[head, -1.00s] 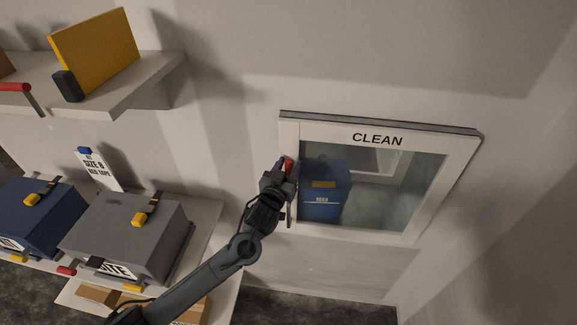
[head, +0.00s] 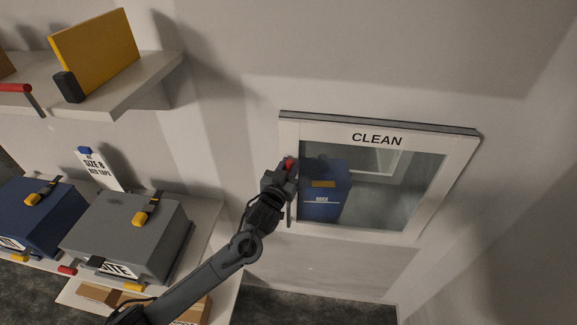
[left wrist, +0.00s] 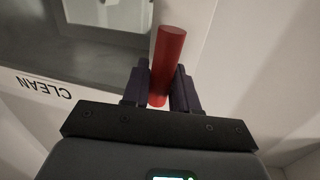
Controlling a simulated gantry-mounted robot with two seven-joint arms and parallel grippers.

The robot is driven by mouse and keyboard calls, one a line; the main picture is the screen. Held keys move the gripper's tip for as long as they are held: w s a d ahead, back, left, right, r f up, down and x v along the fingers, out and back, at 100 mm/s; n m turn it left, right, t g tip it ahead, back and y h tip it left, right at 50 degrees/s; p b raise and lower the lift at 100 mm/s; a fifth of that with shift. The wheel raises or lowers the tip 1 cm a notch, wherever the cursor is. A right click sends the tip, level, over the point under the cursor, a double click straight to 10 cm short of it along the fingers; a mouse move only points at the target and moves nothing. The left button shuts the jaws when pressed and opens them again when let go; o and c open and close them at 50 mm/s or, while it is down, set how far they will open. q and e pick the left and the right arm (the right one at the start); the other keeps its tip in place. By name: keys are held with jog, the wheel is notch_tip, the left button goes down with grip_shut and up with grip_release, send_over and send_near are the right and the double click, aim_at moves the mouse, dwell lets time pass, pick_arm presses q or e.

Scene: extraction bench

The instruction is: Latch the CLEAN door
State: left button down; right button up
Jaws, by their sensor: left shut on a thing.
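The CLEAN door (head: 377,138) is a white-framed glass door in the wall at the right of the head view. It sits flat in its frame as far as I can see. A red latch handle (head: 289,162) is at its left edge; in the left wrist view the red handle (left wrist: 168,55) is a round bar standing between the fingers. My left gripper (head: 284,174) is shut on this handle; its dark fingers also show in the left wrist view (left wrist: 161,88). The handle's base is hidden behind the gripper. My right gripper is not in view.
Behind the glass stands a blue box (head: 322,190). At the left, a grey case (head: 125,235) and a blue case (head: 38,215) stand on a lower shelf. A yellow panel (head: 95,55) stands on the upper shelf. The wall around the door is clear.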

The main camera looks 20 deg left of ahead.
pick_arm(q)
jog(key=m+p, duration=0.1)
jog(key=d+m+p, duration=0.1)
jog(key=m, duration=0.1)
jog(key=shift+w+m+g, duration=0.1)
jog(key=shift+m+g, duration=0.2)
jog(key=shift+w+d+f+m+g+y+p, duration=0.2)
jog(key=shift+f+m+y+p, duration=0.55)
jog(key=shift+m, duration=1.15)
jog(key=shift+s+d+f+m+g+y+p, duration=0.1)
jog(key=shift+d+m+g+y+p, duration=0.2)
jog(key=shift+m+p, duration=1.2)
jog(key=shift+w+d+f+m+g+y+p, duration=0.1)
jog(key=shift+d+f+m+g+y+p, duration=0.3)
jog(key=shift+m, duration=1.9)
jog(key=shift+s+a+f, duration=0.1)
jog(key=shift+a, duration=0.1)
jog(key=c, duration=1)
grip_release()
